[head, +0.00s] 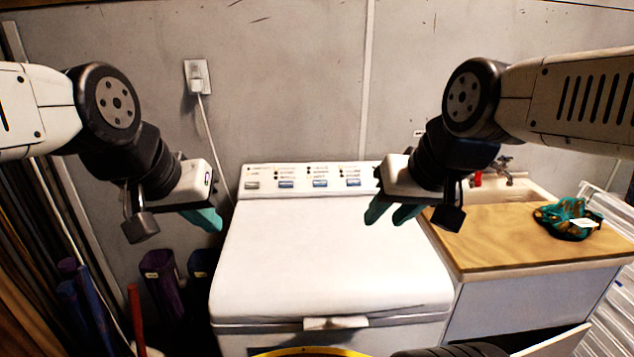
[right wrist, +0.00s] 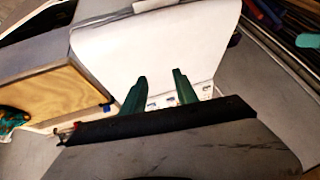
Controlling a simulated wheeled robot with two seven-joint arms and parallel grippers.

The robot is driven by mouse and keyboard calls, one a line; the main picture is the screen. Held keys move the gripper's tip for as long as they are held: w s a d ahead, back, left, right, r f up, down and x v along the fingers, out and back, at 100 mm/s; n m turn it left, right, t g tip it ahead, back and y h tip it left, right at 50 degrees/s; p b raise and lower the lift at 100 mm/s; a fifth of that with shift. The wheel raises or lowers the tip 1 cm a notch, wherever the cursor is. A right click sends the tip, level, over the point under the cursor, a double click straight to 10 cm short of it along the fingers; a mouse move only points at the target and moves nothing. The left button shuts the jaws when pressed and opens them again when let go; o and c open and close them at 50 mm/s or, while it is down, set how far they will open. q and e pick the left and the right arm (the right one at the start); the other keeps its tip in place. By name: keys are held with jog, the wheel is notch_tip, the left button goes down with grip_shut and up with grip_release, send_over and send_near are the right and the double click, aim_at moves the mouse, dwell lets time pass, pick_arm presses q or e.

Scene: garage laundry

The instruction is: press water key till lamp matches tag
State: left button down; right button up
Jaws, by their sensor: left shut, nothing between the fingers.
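The white washer (head: 330,262) stands in the middle of the head view with its lid down. Its rear control panel (head: 300,171) carries a grey key (head: 252,185) and blue keys (head: 286,184), (head: 320,183) and (head: 353,182) under small lamps. The labels and which lamp is lit are too small to tell. A teal patterned cloth (head: 553,216) on the counter bears a white tag (head: 583,223); its marks are unreadable. My left gripper (head: 212,222) is shut and empty, left of the panel. My right gripper (head: 386,218) is open and empty above the lid's right side; its fingers also show apart in the right wrist view (right wrist: 160,78).
A wooden counter (head: 490,240) with a sink (head: 505,192) and red-handled tap adjoins the washer on the right. A wall plug (head: 197,77) and its cord are behind left. Rolled items (head: 160,275) stand at the left. The lid top is clear.

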grip_shut()
dwell(1.4)
